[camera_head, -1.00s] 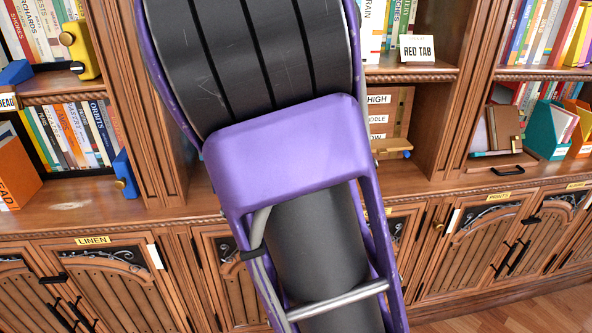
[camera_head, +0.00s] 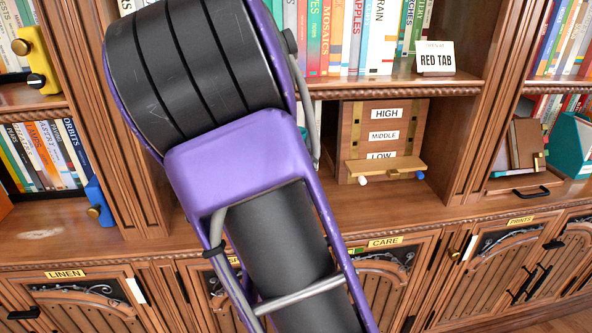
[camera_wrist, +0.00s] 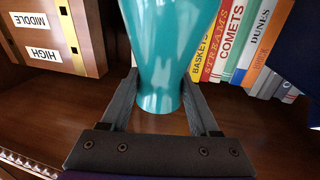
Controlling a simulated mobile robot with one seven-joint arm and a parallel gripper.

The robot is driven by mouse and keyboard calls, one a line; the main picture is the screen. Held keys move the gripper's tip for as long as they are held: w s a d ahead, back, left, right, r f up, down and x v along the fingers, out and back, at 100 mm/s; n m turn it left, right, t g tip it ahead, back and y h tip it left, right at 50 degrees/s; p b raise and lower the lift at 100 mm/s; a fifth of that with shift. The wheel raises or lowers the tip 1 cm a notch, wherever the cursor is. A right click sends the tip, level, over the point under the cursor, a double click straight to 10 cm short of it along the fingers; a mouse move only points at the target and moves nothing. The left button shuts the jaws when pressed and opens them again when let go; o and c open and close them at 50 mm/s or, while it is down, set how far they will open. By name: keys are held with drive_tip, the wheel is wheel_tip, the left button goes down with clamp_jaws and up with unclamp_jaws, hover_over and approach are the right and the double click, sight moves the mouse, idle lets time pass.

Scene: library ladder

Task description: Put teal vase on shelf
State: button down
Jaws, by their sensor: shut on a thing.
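The teal vase (camera_wrist: 163,60) is in the wrist view, upright in the picture, its top cut off by the frame. My gripper (camera_wrist: 162,98) is shut on its narrow lower part, one finger on each side. The lower shelf (camera_head: 340,212) of the bookcase is partly visible there.
A wooden box labelled HIGH, MIDDLE and LOW (camera_head: 382,140) stands on the lower shelf; it is at left in the wrist view (camera_wrist: 50,35). Several books (camera_wrist: 245,45) stand to the vase's right. A RED TAB card (camera_head: 436,58) stands on the upper shelf.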

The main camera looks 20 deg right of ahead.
drive_tip(key=shift+f+b, duration=0.65)
drive_tip(key=shift+f, duration=1.95)
drive_tip(key=shift+f, duration=0.2)
drive_tip(key=shift+c, duration=0.6)
unclamp_jaws()
drive_tip(key=shift+r, duration=0.1)
